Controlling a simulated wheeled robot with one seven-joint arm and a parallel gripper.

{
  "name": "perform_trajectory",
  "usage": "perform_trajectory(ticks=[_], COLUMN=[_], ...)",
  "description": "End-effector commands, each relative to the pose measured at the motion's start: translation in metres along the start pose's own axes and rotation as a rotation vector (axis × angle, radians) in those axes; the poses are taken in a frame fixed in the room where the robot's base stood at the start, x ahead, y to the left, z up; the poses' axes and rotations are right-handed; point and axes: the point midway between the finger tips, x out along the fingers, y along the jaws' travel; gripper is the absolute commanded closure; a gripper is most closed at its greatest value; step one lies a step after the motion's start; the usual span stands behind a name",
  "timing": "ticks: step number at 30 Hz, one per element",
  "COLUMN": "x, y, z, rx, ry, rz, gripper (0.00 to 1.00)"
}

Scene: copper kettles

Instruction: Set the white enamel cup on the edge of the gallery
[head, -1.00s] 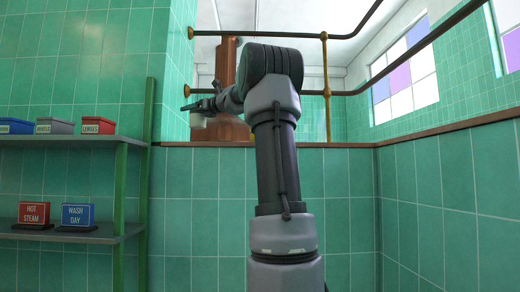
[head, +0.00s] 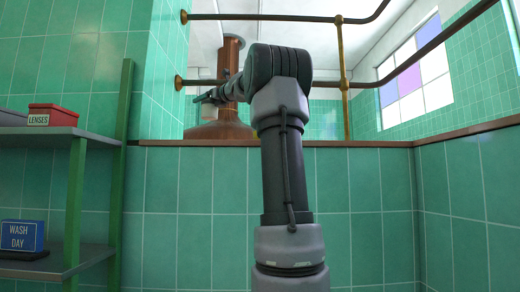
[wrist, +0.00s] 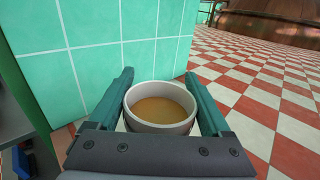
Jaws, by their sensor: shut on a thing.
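The white enamel cup (wrist: 160,128) is held upright between the two teal fingers of my gripper (wrist: 159,80) in the wrist view, with brown liquid inside. The gallery's edge is a brown ledge (head: 350,143) on top of the green tiled wall. The cup appears higher than the ledge in the head view, with a gap between them. My arm covers part of the ledge; how far the cup is from it in depth is unclear.
Brass-jointed rails (head: 343,60) run above the ledge. A tiled wall corner (wrist: 100,45) stands close by the cup. A copper kettle (head: 228,70) rises behind. A shelf (head: 75,140) holds a red box (head: 52,115) and a blue box (head: 22,235) at left.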

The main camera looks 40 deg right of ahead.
Motion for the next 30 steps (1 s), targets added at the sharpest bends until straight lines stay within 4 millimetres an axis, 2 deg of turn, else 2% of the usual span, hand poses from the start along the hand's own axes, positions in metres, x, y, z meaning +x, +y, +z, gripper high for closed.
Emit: perform_trajectory(ticks=[7, 14, 19, 22, 30], x=[0.0, 0.0, 0.0, 0.0, 0.0], y=[0.0, 0.0, 0.0, 0.0, 0.0], z=[-0.04, -0.064, -0.09, -0.098, -0.099], rx=[0.004, 0.002, 0.003, 0.001, 0.0], ry=[0.003, 0.001, 0.002, 0.001, 0.0], rz=[0.001, 0.0, 0.0, 0.0, 0.0], gripper=[0.76, 0.76, 0.76, 0.76, 0.76])
